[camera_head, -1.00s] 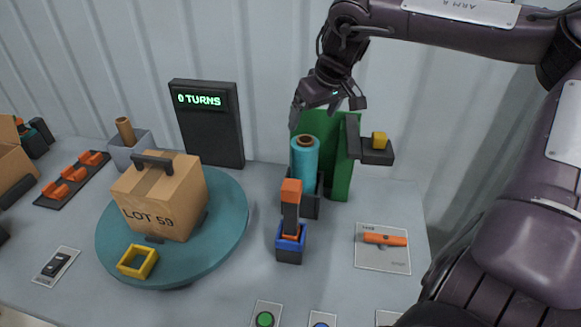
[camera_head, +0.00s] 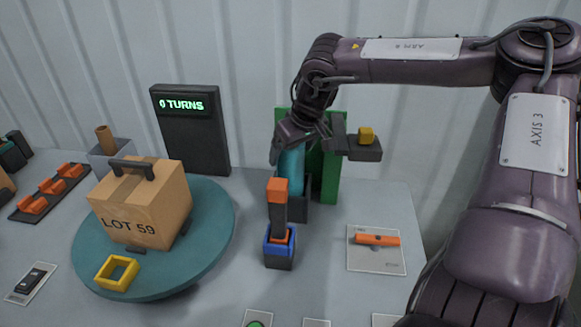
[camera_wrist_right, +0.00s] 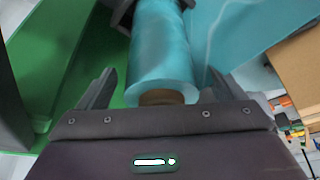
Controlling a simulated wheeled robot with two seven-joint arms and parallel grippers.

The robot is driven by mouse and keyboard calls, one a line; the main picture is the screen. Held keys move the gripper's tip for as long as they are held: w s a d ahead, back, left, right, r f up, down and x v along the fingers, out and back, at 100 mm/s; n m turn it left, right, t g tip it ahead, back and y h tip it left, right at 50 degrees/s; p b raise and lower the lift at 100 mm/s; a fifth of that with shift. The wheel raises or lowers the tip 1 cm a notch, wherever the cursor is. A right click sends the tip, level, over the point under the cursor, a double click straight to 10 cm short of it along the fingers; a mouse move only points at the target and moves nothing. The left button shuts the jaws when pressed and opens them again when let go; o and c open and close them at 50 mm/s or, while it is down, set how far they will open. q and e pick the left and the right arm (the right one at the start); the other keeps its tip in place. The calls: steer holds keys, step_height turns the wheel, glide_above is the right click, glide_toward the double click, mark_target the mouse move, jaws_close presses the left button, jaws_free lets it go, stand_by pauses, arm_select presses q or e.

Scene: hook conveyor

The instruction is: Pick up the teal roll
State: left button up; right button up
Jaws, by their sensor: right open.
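The teal roll (camera_head: 291,172) stands upright in a dark holder (camera_head: 293,209) in front of a green panel (camera_head: 330,178) in the head view. My right gripper (camera_head: 290,150) is at the roll's top and hides it. In the right wrist view the roll (camera_wrist_right: 160,45) lies between the two open fingers of my right gripper (camera_wrist_right: 165,90), its brown core end close to the palm. There is a gap on each side, so the fingers are around the roll but not closed on it. My left gripper is not in view.
An orange-topped post in a blue-and-black base (camera_head: 278,235) stands just in front of the roll. A dark ledge with a yellow block (camera_head: 366,136) is to the right. A box marked LOT 59 (camera_head: 140,205) sits on the teal turntable (camera_head: 205,250) at left.

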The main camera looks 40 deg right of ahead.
steer(key=shift+x, duration=1.25)
steer(key=shift+c, duration=0.4)
steer(key=c, duration=1.5)
steer(key=shift+o, duration=0.2)
steer(key=shift+r, duration=0.1)
